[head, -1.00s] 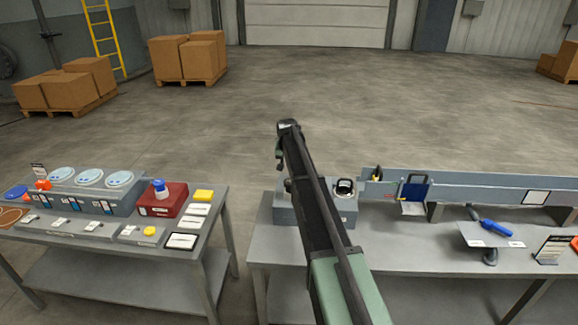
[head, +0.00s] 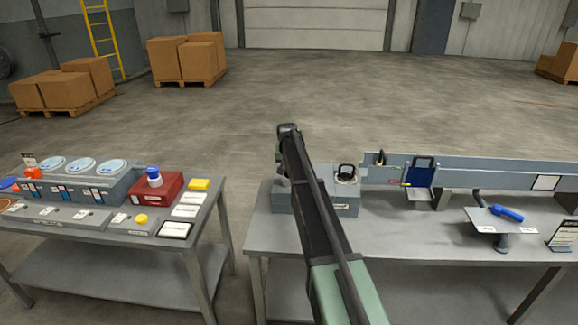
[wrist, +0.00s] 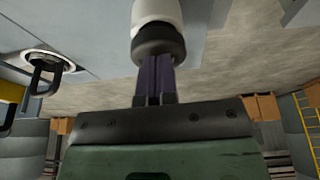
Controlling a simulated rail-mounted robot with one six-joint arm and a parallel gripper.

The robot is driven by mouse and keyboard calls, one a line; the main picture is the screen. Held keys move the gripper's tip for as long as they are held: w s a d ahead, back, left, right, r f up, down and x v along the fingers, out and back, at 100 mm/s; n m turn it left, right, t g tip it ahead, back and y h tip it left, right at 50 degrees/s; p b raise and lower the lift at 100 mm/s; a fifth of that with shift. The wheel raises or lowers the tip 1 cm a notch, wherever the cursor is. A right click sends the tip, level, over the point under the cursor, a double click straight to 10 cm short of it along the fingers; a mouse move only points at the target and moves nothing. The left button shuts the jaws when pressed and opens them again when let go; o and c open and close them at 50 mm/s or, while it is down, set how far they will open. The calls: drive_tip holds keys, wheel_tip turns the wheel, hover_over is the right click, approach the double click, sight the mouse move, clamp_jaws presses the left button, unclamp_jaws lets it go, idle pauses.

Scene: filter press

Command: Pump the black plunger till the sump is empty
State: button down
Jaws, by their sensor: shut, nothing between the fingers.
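The plunger shows in the wrist view as a black knob (wrist: 159,42) on a pale cylinder (wrist: 156,10). My gripper (wrist: 155,62) has its dark fingers shut together with nothing between them. The fingertips are right at the knob and overlap it in the picture; I cannot tell whether they touch it. In the head view my own arm covers the gripper and the plunger, above the left part of a grey box (head: 344,209) on the right bench. I cannot make out the sump's level.
A black loop handle (head: 346,171) stands on a pale disc on the grey box, beside the plunger. A blue-and-black plate (head: 421,173) and a blue-handled tool (head: 506,214) are farther right. The left bench holds a red box (head: 156,191). A floor gap separates the benches.

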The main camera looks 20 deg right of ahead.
drive_tip(key=shift+f, duration=0.45)
drive_tip(key=shift+r, duration=0.1)
drive_tip(key=p+v, duration=1.4)
drive_tip(key=shift+w+d, duration=0.2)
drive_tip(key=shift+w, duration=0.2)
